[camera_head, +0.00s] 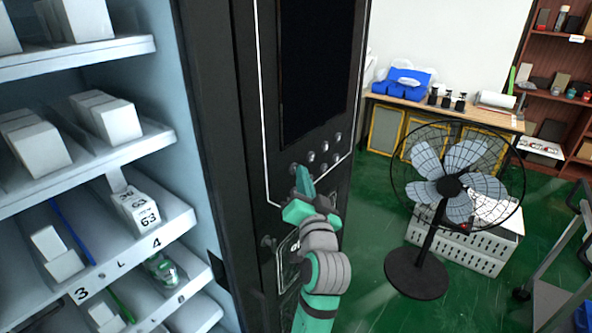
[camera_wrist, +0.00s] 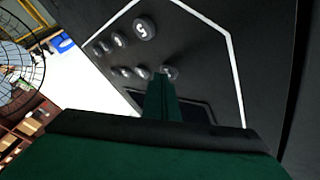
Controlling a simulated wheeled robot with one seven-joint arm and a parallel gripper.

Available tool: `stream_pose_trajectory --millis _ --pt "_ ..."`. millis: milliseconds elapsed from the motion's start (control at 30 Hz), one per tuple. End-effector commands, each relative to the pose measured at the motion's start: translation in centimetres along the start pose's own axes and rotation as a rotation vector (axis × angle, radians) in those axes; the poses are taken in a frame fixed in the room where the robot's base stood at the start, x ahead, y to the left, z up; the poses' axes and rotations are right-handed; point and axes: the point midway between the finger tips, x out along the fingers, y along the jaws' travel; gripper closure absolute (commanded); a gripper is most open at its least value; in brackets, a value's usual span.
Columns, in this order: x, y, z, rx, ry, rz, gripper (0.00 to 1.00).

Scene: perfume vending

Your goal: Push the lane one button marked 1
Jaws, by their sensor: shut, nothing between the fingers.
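The keypad of small round grey buttons (camera_head: 324,157) is on the black front panel of the vending machine, below its dark screen. In the wrist view, one button (camera_wrist: 144,28) carries a mark that looks like a 5, and several others sit near it. My gripper (camera_head: 303,175) is shut and empty, its tip at the lower left of the keypad. In the wrist view, the gripper tip (camera_wrist: 163,76) overlaps one button (camera_wrist: 170,71) and partly hides it. I cannot read that button's mark, nor tell whether the tip touches it.
Shelves with white boxes (camera_head: 132,207) fill the machine's open left side. A black fan (camera_head: 449,187) stands on the green floor at right, before a white crate (camera_head: 480,245). A table (camera_head: 450,112) and a brown shelf unit (camera_head: 560,55) are behind.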

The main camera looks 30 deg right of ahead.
Motion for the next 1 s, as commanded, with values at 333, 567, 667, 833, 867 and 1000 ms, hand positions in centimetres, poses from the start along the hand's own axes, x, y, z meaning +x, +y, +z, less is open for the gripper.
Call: stream_pose_trajectory --millis 333,567,667,833,867,1000 --pt "0.1 -0.1 0.1 0.0 -0.001 -0.001 1.0" --pt "-0.2 0.1 0.0 0.0 -0.002 0.0 1.0" --pt "-0.5 0.4 -0.2 0.0 -0.002 0.001 1.0" --pt "-1.0 0.7 -0.7 0.0 -0.001 0.0 1.0" --pt "-1.1 0.8 -0.7 0.0 -0.001 0.0 1.0" --pt "-1.1 0.8 -0.7 0.0 -0.001 0.0 1.0"
